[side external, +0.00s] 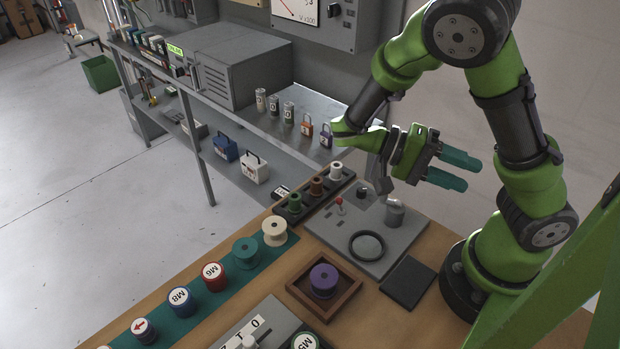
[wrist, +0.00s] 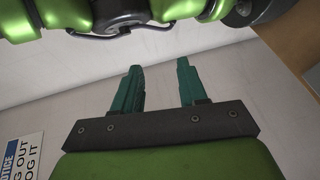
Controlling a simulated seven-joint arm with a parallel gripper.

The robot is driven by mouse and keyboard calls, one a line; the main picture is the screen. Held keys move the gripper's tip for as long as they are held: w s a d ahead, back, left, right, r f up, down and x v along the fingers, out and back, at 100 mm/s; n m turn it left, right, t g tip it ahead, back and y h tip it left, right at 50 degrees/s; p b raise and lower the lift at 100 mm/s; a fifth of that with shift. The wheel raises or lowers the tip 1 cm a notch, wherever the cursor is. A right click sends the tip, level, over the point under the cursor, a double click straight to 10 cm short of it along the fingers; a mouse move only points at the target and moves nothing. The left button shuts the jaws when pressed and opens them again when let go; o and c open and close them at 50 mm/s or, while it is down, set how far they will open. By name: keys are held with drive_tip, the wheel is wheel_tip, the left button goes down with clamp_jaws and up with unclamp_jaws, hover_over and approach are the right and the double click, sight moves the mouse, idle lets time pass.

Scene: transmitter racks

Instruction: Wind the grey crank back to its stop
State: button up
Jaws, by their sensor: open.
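My gripper (side external: 464,172) is open and empty, held in the air above and to the right of the grey control panel (side external: 325,229), its teal fingers pointing right. In the wrist view its two fingers (wrist: 159,72) stand apart with only a pale surface behind them. A grey cylindrical part with a small knob on top, which looks like the grey crank (side external: 395,213), stands at the panel's right side. My gripper is apart from it. The crank's turning angle and its stop are too small to tell.
A purple spool (side external: 323,279) sits in a wooden tray (side external: 295,289) in front. Several spools stand in a dark rack (side external: 312,212). A black pad (side external: 408,283) lies nearby.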

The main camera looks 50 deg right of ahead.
drive_tip(key=w+d+r+n+t+y, duration=0.3)
drive_tip(key=n+t+y, duration=0.5)
drive_tip(key=n, duration=0.7)
drive_tip(key=w+d+n+t+y, duration=0.35)
drive_tip(key=n+t+y, duration=0.25)
drive_tip(key=n+t, duration=0.7)
drive_tip(key=w+a+f+g, duration=0.1)
drive_tip(key=a+f, duration=0.2)
drive_tip(key=f, duration=0.1)
drive_tip(key=w+a+f+g, duration=0.1)
drive_tip(key=w+a+f, duration=0.1)
drive_tip(key=a+f, duration=0.1)
drive_tip(key=w+a+f, duration=0.1)
drive_tip(key=a+f, duration=0.3)
drive_tip(key=shift+w+a+f+m+g, duration=0.1)
drive_tip(key=shift+w+f+m+g, duration=0.2)
drive_tip(key=shift+f+g, duration=0.1)
clamp_jaws()
